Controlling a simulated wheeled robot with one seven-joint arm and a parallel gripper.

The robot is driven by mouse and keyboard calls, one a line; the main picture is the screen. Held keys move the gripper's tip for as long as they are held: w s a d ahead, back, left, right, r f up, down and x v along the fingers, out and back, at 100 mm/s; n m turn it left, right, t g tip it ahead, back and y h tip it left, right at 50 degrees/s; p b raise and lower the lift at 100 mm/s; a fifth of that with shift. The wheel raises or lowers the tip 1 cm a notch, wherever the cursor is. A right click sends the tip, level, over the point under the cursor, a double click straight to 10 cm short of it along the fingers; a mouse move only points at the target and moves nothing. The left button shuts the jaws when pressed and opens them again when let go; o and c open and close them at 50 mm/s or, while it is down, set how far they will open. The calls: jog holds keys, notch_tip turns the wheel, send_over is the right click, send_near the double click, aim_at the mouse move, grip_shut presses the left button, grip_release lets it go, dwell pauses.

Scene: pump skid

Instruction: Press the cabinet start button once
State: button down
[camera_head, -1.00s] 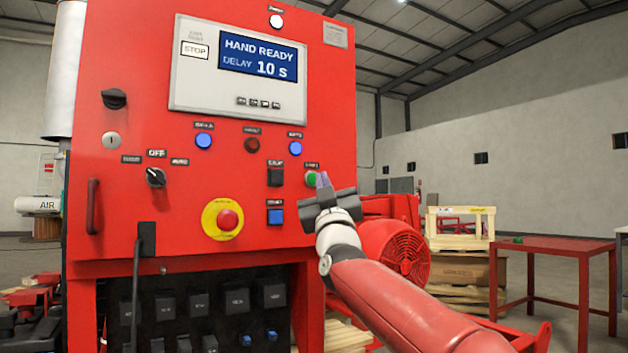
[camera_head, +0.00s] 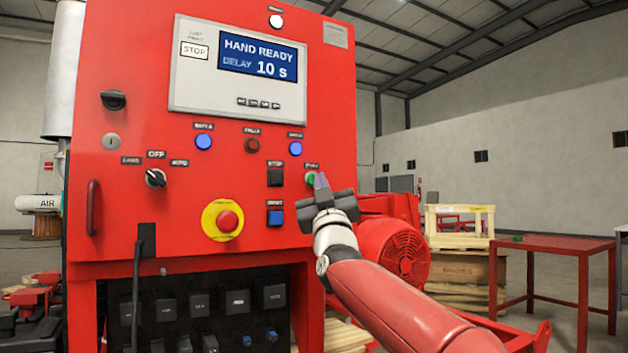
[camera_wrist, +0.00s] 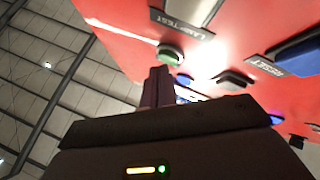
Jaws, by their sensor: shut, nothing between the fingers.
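The red cabinet (camera_head: 110,210) faces me, with its display (camera_head: 258,58) reading HAND READY, DELAY 10 s. A round green button (camera_head: 310,178) sits on the right side of the panel, with a small label above it. My gripper (camera_head: 321,181) is shut and empty, its fingertips at the button's right edge, partly covering it. In the wrist view the green button (camera_wrist: 170,54) shows just beyond the closed fingertips (camera_wrist: 160,72). I cannot tell whether they touch it.
A black button (camera_head: 275,177) and blue reset button (camera_head: 275,217) are left of my gripper. A LAMP TEST label (camera_wrist: 186,24) is near the green button. A red emergency stop (camera_head: 228,221) is lower left. A red motor (camera_head: 395,250) stands behind my arm.

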jog(key=shift+w+a, duration=0.25)
jog(key=shift+w, duration=0.1)
dwell(0.4)
dwell(0.3)
jog(key=shift+s+d+b, duration=0.45)
jog(key=shift+s+b, duration=0.2)
jog(key=shift+s, duration=0.05)
jog(key=s+d+b, duration=0.1)
jog(key=s+b, duration=0.1)
jog(key=s+d+b, duration=0.2)
dwell(0.3)
